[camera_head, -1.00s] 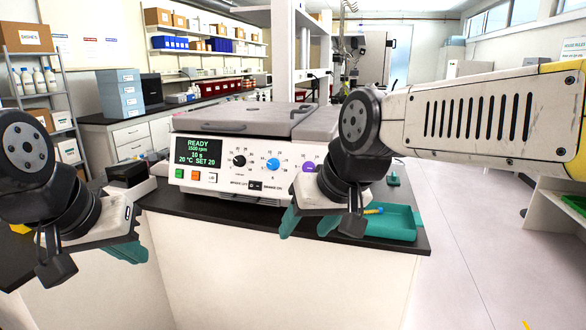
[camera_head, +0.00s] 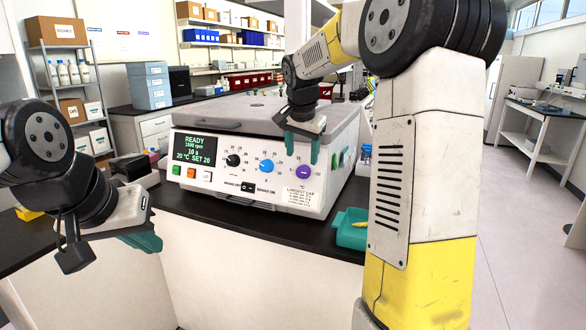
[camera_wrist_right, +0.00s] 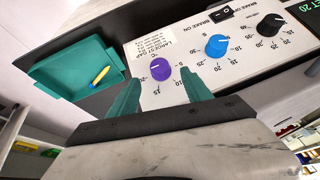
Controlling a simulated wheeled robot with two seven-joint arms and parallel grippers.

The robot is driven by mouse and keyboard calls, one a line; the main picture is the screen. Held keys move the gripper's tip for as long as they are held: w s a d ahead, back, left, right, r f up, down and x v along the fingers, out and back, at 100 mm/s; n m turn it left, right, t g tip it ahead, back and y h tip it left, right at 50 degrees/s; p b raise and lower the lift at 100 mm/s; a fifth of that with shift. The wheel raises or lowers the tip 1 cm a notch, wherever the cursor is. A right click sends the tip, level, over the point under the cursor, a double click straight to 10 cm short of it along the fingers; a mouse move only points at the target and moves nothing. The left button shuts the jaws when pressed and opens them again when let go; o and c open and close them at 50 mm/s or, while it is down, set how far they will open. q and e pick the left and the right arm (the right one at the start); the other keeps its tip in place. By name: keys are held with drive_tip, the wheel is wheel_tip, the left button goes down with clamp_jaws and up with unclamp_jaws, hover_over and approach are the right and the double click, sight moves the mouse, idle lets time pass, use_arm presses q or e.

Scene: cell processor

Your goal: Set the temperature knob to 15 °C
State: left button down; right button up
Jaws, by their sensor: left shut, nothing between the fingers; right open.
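The white machine (camera_head: 215,184) has a display (camera_head: 195,148) reading READY, 20 °C and SET 20. Its panel has a black, a blue (camera_head: 266,166) and a purple knob. The purple knob (camera_head: 304,172) has a °C mark by it in the right wrist view (camera_wrist_right: 160,69); its white pointer is turned to one side. My right gripper (camera_head: 303,146) is open, with teal fingers just above the purple knob in the head view. In the wrist view its fingertips (camera_wrist_right: 159,85) lie either side of the knob, apparently short of it. My left gripper (camera_head: 148,241) is shut and empty, low at the left.
A teal tray (camera_head: 350,236) sits on the black bench right of the machine; a yellow-and-blue item (camera_wrist_right: 99,76) lies in it. A black rocker switch (camera_head: 248,187) is below the knobs. My right forearm covers much of the right side.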

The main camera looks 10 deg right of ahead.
sight(302, 170)
drive_tip(key=x, duration=0.6)
drive_tip(key=shift+w+d+f, duration=0.1)
drive_tip(key=shift+w+f, duration=0.05)
drive_tip(key=shift+f, duration=0.25)
clamp_jaws()
